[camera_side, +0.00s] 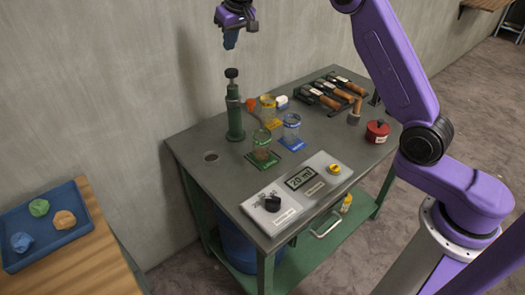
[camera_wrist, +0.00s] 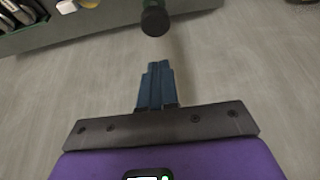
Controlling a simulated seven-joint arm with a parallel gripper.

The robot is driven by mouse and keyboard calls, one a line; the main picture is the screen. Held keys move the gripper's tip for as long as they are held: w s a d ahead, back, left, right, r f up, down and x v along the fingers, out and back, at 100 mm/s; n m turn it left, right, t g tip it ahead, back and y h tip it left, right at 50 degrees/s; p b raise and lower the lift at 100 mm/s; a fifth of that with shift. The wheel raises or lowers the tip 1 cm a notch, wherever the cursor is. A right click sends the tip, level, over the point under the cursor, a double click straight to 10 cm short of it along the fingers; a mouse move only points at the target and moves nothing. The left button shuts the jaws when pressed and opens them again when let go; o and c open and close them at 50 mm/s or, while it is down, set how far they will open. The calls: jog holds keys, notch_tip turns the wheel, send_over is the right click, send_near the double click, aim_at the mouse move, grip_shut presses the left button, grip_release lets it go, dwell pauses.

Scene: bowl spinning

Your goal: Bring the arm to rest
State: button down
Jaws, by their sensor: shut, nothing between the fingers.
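My gripper (camera_side: 230,40) is at the top of the side view, high above the back edge of the grey workbench (camera_side: 225,175). Its blue fingers are together and empty, pointing down. In the wrist view the shut fingers (camera_wrist: 155,85) show in the middle. My purple arm comes in from the right over the bench. A green pillar with a black knob (camera_side: 235,110) stands upright on the bench below my gripper, apart from it. In the wrist view its black knob (camera_wrist: 155,21) shows just beyond the fingertips.
Several glass jars, including one on a blue mat (camera_side: 291,128), stand beside the pillar. Tools (camera_side: 335,92) lie at the back right, near a red tin (camera_side: 377,131). A panel with a display (camera_side: 300,178) is at the front. A blue tray (camera_side: 42,250) with lumps is on the left table.

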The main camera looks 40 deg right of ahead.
jog(key=shift+r, duration=0.5)
jog(key=shift+s, duration=0.1)
jog(key=s+a+f+n+g+y, duration=0.1)
jog(key=s+a+n, duration=0.3)
jog(key=s, duration=0.8)
jog(key=s+a+f+n+g, duration=0.1)
jog(key=s+a+n, duration=0.1)
jog(key=s+a, duration=0.65)
jog(key=s+d+f+n, duration=0.2)
jog(key=s+d, duration=0.2)
jog(key=s, duration=0.6)
jog(key=s+d+f+n+g, duration=0.1)
jog(key=s+d, duration=0.3)
jog(key=s, duration=0.6)
jog(key=s+d+f+n+g, duration=0.1)
jog(key=s+d+f+n, duration=0.2)
jog(key=s, duration=0.8)
jog(key=shift+d+f+n+h, duration=0.3)
jog(key=shift+d+f, duration=0.1)
jog(key=shift+d, duration=0.7)
